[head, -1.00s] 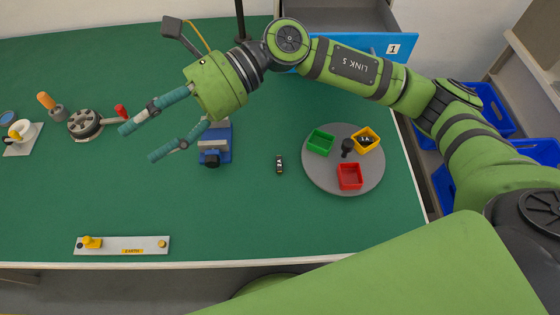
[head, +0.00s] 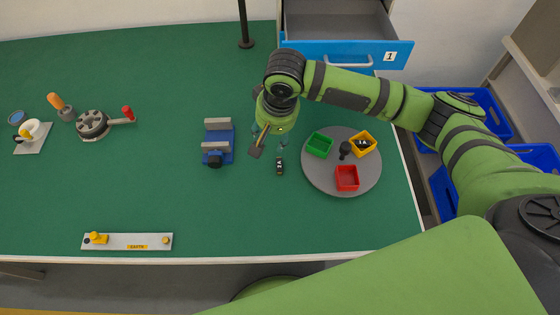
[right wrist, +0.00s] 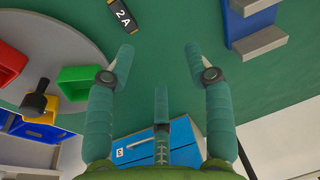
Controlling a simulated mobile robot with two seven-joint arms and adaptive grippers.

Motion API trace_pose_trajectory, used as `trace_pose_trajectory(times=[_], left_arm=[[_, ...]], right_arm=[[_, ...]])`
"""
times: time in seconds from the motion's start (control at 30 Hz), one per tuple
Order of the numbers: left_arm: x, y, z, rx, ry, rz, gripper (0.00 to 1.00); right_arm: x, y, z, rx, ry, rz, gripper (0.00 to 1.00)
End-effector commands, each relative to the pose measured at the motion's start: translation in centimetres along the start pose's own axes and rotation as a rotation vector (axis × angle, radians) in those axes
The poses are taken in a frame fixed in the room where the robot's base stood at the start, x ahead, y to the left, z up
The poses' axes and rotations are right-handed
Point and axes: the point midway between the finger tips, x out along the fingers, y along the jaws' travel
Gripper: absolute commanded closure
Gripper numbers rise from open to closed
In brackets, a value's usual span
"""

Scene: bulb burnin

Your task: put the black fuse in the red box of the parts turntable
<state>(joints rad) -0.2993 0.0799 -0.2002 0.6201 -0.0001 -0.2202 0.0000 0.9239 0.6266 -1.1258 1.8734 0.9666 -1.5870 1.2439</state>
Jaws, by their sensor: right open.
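The black fuse (head: 280,168) lies on the green table, left of the turntable. In the right wrist view the fuse (right wrist: 121,15) shows a "2A" label at the top edge. The parts turntable (head: 320,183) is a grey disc with a red box (head: 347,179) at its front. The red box looks empty; part of it shows at the left of the right wrist view (right wrist: 8,62). My right gripper (head: 268,143) points down over the table just behind the fuse, open and empty; its fingers (right wrist: 158,52) are wide apart. My left gripper is out of view.
The turntable also carries a green box (head: 319,145), a yellow box (head: 363,144) holding a dark labelled part, and a black knob (head: 345,149). A blue vise (head: 218,145) stands left of the fuse. An open blue-fronted drawer (head: 350,54) is behind. The front middle table is clear.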

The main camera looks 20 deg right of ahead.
Motion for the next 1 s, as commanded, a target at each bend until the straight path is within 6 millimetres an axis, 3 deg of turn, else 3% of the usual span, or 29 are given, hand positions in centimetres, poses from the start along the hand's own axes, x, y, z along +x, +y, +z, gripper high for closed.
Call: trace_pose_trajectory(times=[0.1,0.2,0.7,1.0], left_arm=[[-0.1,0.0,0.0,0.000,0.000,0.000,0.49],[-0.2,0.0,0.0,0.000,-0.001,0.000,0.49],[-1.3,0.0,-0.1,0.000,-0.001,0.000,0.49],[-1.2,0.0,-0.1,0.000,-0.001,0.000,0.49]], right_arm=[[-0.1,1.8,2.6,0.086,-0.120,0.086,0.47],[0.2,2.4,3.5,0.113,-0.158,0.117,0.47],[6.4,2.6,3.8,0.112,-0.158,0.118,0.47],[6.9,2.6,3.9,0.111,-0.156,0.116,0.47]])
